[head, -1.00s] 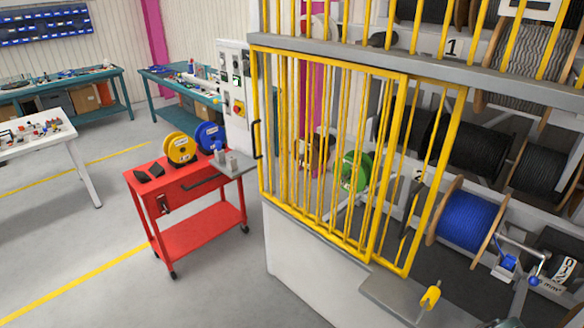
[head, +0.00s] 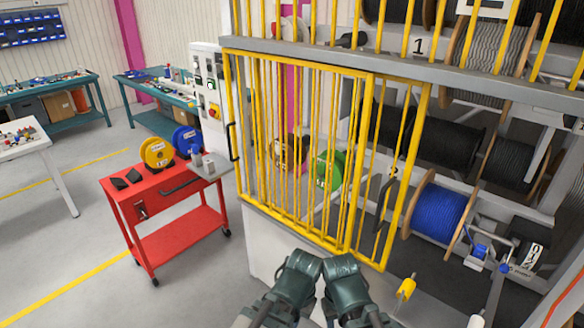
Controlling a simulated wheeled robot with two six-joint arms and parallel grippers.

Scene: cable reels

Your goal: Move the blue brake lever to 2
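A blue cable reel (head: 437,211) with wooden flanges sits low at the right, outside the yellow bar gate. Beside it is a small blue block (head: 480,251). A round blue knob (head: 503,268) sits lower right of that block, close to a white marked plate (head: 529,257). The knob looks like the end of the blue brake lever, but the lever's setting is too small to tell. My two dark green arms show at the bottom centre, well left of the knob. No gripper fingers can be made out.
The closed-looking yellow bar gate (head: 371,150) stands in front of a green reel (head: 328,169). A yellow handle (head: 406,287) stands at the lower right, between my arms and the blue knob. A red cart (head: 165,205) stands on the left, with open floor around it.

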